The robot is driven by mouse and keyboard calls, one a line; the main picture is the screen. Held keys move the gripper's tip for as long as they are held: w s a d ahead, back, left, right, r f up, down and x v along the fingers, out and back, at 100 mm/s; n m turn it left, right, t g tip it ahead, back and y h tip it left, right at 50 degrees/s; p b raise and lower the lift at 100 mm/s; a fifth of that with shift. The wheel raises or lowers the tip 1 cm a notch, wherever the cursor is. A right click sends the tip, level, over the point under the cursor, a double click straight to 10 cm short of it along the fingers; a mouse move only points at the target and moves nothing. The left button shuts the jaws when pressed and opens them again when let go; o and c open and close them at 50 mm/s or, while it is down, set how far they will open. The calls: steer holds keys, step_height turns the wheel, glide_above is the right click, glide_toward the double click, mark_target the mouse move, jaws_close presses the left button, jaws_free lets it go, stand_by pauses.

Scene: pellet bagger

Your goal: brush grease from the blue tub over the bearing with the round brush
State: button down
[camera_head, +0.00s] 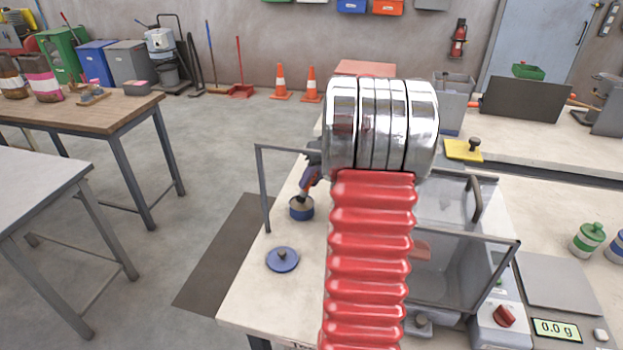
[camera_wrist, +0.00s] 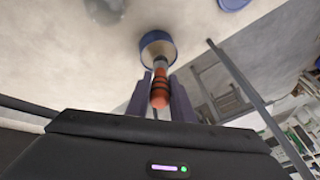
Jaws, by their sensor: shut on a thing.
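The blue tub (camera_head: 301,210) stands uncovered on the left part of the pale bench, with a tan fill showing at its top. It also shows in the wrist view (camera_wrist: 146,40). My gripper (camera_wrist: 158,102) is shut on the orange-handled round brush (camera_wrist: 159,88), just above the tub. The brush (camera_head: 305,192) points down and its lower end is at the tub's opening; how deep it reaches I cannot tell. The blue lid (camera_head: 282,260) lies on the bench in front of the tub. I cannot make out the bearing; my arm covers much of the machine.
A grey post frame (camera_head: 264,190) stands at the bench's left edge, close to the tub. A clear-walled machine guard (camera_head: 455,270) is right of my arm. A scale (camera_head: 555,328), a red knob (camera_head: 504,316) and a green-lidded jar (camera_head: 587,240) stand farther right.

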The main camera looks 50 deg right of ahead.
steer(key=shift+f, duration=0.4)
stand_by(0.9)
steer(key=shift+r, duration=0.1)
steer(key=shift+r, duration=3.45)
